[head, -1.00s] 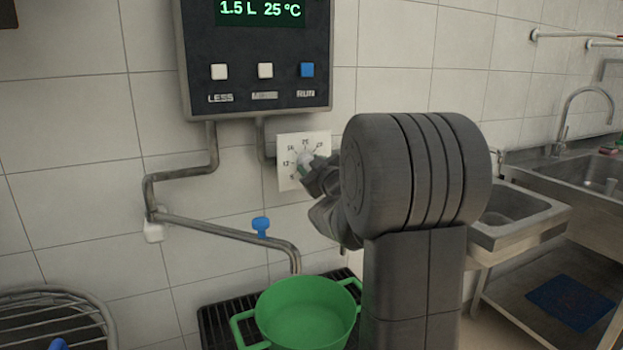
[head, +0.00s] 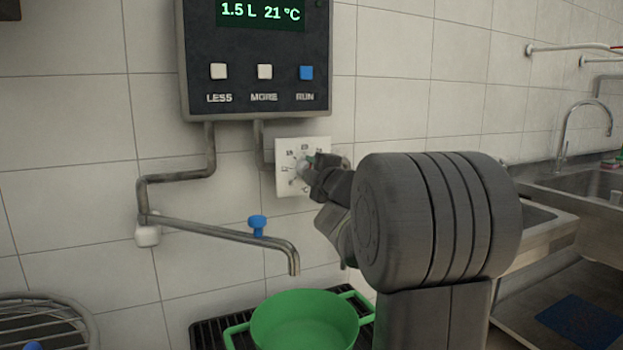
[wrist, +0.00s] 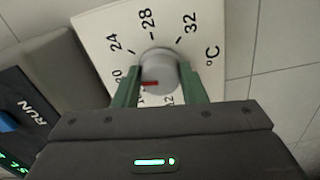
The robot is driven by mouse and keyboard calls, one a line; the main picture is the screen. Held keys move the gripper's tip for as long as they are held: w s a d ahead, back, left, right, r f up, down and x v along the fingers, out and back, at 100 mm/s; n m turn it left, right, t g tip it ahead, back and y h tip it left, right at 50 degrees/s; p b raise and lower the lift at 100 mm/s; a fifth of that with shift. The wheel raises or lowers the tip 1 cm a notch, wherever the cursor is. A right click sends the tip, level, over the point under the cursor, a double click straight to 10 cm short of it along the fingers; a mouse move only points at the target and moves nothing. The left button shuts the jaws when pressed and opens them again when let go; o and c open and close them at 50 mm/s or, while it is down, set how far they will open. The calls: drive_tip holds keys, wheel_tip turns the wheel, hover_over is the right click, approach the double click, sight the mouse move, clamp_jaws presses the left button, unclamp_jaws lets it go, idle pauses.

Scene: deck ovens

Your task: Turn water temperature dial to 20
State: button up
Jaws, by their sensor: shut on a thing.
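The water temperature dial is a round grey knob (wrist: 158,66) on a white scale plate (head: 318,146) on the tiled wall, below the control box. In the wrist view my gripper (wrist: 159,80) is shut on the knob, with one green finger on each side. The red mark on the knob points left, near the 20, which is partly covered by a finger. The lower numbers are partly hidden. In the head view my gripper (head: 306,170) reaches the dial from the right. The display (head: 260,12) reads 1.5 L 21 °C.
The control box (head: 245,95) with LESS, MORE and blue RUN buttons hangs just above the dial. A spout (head: 220,232) with a blue tap handle (head: 257,225) runs below, over a green pot (head: 305,320). Sinks (head: 590,170) stand to the right.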

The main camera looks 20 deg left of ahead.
drive_tip(key=shift+n+b, duration=0.3)
drive_tip(key=shift+n, duration=0.6)
drive_tip(key=o, duration=1)
drive_tip(key=shift+d, duration=0.1)
drive_tip(key=p+v, duration=0.1)
drive_tip(key=v, duration=1.2)
drive_tip(key=shift+s+d+p, duration=0.15)
drive_tip(key=shift+s+p, duration=0.15)
drive_tip(key=shift+p, duration=0.1)
